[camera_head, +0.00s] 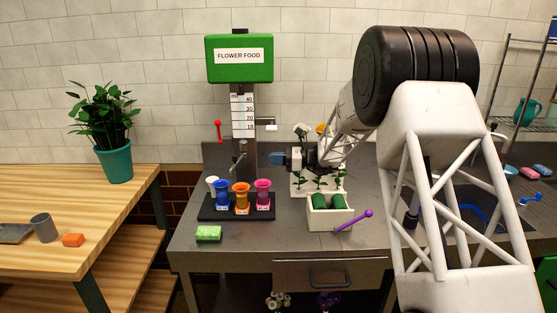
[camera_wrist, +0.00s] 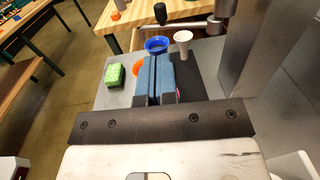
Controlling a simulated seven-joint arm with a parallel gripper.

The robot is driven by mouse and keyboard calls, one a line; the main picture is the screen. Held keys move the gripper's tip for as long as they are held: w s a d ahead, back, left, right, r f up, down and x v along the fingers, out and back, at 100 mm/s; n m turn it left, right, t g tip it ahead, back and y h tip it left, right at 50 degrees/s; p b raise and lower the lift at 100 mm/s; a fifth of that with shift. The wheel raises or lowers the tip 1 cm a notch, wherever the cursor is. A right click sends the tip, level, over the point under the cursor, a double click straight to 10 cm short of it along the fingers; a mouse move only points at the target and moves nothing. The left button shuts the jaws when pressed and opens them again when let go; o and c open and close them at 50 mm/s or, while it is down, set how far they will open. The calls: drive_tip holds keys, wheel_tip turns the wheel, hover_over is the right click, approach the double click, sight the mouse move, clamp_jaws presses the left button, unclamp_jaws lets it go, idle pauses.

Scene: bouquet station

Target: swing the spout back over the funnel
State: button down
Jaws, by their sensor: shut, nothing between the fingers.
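The flower food dispenser (camera_head: 239,58) is a green box on a grey post. A thin grey spout (camera_head: 241,157) comes off the lower post; in the wrist view the grey spout bar (camera_wrist: 190,24) reaches left to a black end (camera_wrist: 160,14), beyond the blue funnel. Blue (camera_head: 222,195), orange (camera_head: 240,196) and magenta (camera_head: 263,194) funnel-shaped vessels stand in a dark rack, with a white one (camera_head: 211,181) behind. I cannot tell which is the task's funnel. My gripper (camera_head: 279,159) is shut and empty, right of the spout; its blue fingers (camera_wrist: 157,60) partly hide the orange and magenta vessels.
A green sponge (camera_head: 209,233) lies at the counter's front left. A white box with green rolls (camera_head: 329,213) and a purple-ended stick (camera_head: 354,220) are right of the rack. Flowers stand in a white holder (camera_head: 302,184) near my gripper. The front counter is mostly clear.

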sight(237, 161)
drive_tip(key=a, duration=1.1)
drive_tip(key=shift+w, duration=0.3)
drive_tip(key=shift+a+m+t, duration=0.1)
drive_tip(key=shift+m+t, duration=0.2)
drive_tip(key=shift+t, duration=0.1)
